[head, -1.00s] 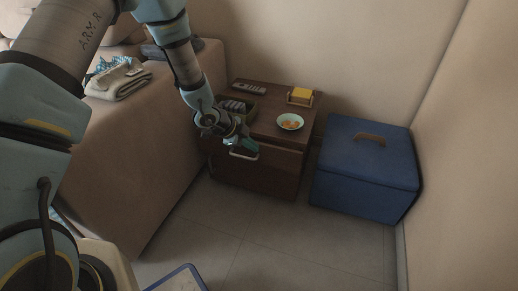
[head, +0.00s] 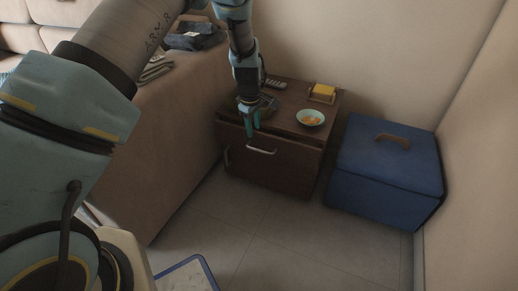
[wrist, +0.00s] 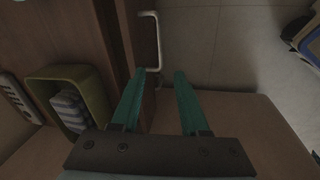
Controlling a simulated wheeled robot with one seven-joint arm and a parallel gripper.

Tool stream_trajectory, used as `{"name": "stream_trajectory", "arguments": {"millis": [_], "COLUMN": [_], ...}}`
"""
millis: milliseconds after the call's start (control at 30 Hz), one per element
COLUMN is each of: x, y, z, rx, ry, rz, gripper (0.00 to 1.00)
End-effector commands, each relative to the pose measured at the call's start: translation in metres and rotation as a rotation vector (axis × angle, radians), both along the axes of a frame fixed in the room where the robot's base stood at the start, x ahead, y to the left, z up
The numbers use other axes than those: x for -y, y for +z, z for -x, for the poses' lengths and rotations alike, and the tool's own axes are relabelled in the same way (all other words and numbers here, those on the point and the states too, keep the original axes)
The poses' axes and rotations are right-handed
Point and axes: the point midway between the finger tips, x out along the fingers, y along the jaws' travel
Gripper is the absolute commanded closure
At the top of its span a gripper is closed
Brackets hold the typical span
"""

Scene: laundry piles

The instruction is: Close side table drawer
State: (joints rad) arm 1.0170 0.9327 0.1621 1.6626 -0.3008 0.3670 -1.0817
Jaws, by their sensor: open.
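The dark brown side table (head: 286,121) stands against the back wall in the head view. Its drawer front (head: 290,162) carries a pale bar handle (head: 262,151). A narrow dark gap shows between tabletop and drawer front, so the drawer looks slightly out. My gripper (head: 252,137) points down at the drawer's front, just above the handle. In the wrist view, my open gripper (wrist: 161,72) has its teal fingers apart and nothing held. The handle (wrist: 154,45) lies just beyond the fingertips, nearer the left finger; contact cannot be told.
A bowl (head: 310,117), a yellow block in a holder (head: 322,92) and an olive basket (wrist: 84,80) sit on the tabletop. A blue lidded box (head: 385,175) stands to the right, the sofa (head: 180,130) to the left.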

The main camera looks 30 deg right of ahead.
Motion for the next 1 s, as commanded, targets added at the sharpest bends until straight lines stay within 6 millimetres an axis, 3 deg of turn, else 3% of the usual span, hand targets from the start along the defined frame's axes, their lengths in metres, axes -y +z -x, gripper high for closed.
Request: {"name": "stream_trajectory", "arguments": {"millis": [100, 233, 700, 1000], "x": [0.007, 0.009, 0.021, 0.024], "y": [0.001, -0.006, -0.085, -0.104], "z": [0.006, 0.007, -0.002, -0.004], "rx": [-0.050, -0.064, -0.062, -0.061], "ry": [0.129, 0.164, 0.160, 0.159], "rz": [0.022, 0.026, 0.026, 0.027], "gripper": [0.55, 0.55, 0.55, 0.55]}}
